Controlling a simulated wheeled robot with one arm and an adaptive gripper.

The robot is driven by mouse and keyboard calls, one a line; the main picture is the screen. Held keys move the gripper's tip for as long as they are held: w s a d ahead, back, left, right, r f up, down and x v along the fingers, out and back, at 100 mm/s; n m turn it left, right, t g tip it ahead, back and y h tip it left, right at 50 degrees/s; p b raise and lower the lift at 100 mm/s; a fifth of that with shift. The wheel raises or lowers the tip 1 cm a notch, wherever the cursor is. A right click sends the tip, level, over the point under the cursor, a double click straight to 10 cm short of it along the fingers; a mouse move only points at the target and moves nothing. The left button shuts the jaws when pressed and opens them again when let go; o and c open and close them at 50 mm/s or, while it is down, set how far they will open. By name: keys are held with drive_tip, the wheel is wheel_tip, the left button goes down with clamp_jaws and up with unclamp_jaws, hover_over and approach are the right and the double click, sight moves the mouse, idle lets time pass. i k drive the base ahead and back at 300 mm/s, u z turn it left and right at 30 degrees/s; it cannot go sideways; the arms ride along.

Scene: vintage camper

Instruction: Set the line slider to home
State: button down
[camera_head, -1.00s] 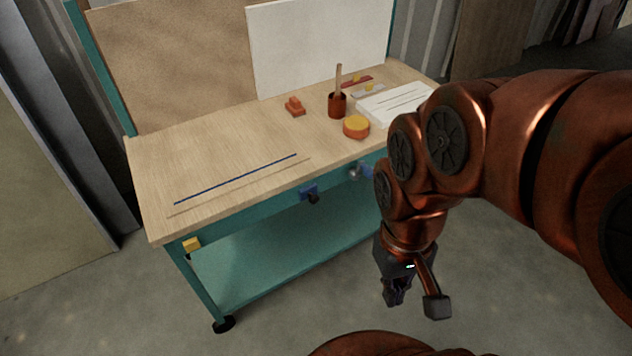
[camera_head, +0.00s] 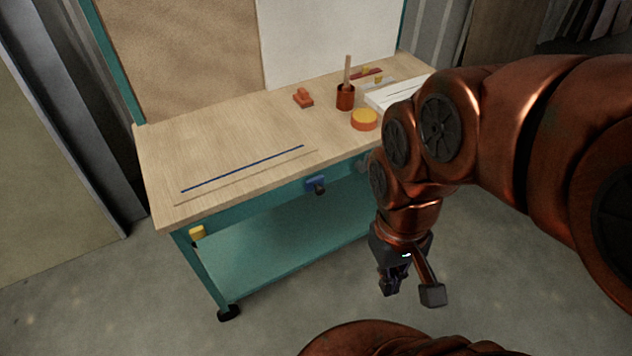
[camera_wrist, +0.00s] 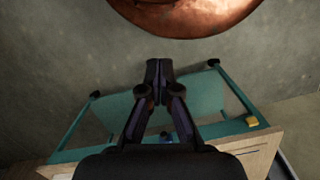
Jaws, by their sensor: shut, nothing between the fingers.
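No part is labelled as the line slider, so I cannot tell for sure which it is. A blue block with a dark knob (camera_head: 316,185) sits on the teal front edge of the workbench (camera_head: 222,160). A yellow block (camera_head: 197,232) is at the left end of that edge; it also shows in the wrist view (camera_wrist: 252,121). A thin dark blue strip (camera_head: 245,168) lies on the bench top beside a pale bar. My gripper (camera_head: 391,290) is shut and empty, pointing down over the floor in front of the bench, apart from it. In the wrist view its fingertips (camera_wrist: 159,68) are together.
On the bench top stand an orange block (camera_head: 303,98), a red cup with a stick (camera_head: 345,97), a round yellow-topped tin (camera_head: 364,119) and a white tray (camera_head: 385,97). A lower teal shelf (camera_head: 290,240) is bare. The floor in front is clear. My arm hides the bench's right end.

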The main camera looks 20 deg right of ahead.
sight(317, 183)
drive_tip(key=u, duration=0.5)
drive_tip(key=k, duration=1.2)
drive_tip(key=u, duration=0.5)
drive_tip(key=i, duration=0.85)
drive_tip(key=u, duration=0.15)
